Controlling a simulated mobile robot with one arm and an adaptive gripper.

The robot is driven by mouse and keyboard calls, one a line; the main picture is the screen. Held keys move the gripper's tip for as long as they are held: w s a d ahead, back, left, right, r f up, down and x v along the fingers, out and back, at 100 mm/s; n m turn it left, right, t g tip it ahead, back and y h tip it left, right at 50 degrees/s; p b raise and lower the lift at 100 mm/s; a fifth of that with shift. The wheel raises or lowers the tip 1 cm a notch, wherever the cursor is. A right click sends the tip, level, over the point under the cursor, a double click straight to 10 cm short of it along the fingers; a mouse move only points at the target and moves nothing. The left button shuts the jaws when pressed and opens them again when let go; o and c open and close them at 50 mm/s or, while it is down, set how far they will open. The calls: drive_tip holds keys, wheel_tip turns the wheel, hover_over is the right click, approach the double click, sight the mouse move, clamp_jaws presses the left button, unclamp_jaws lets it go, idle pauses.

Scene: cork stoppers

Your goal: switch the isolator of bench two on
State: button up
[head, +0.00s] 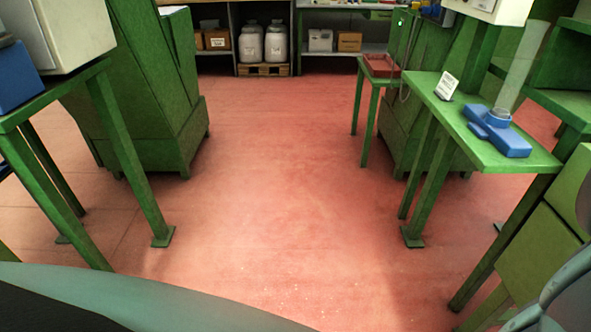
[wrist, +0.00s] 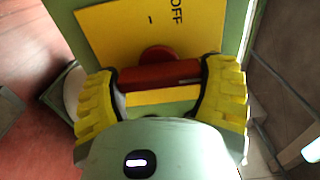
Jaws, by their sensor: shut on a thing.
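In the wrist view my gripper (wrist: 163,92) has its two yellow ribbed fingers closed on the red handle (wrist: 160,76) of the isolator. The handle lies across the picture, roughly level, on a round red hub. Behind it is a yellow plate (wrist: 115,27) with the word OFF and a short mark printed on it, set on a pale green panel. The rest of the plate's lettering is hidden by the handle and my gripper. The head view does not show my gripper or the isolator handle.
A green bench (head: 480,128) with a blue device (head: 500,130) and a small white sign (head: 446,85) stands at the right. Another green bench (head: 60,95) stands at the left. The red floor (head: 260,190) between them is clear. Shelves with boxes and white drums (head: 276,45) are at the back.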

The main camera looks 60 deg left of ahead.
idle(0.3)
drive_tip(key=o, duration=1.1)
drive_tip(key=shift+c, duration=0.2)
drive_tip(key=v, duration=1.2)
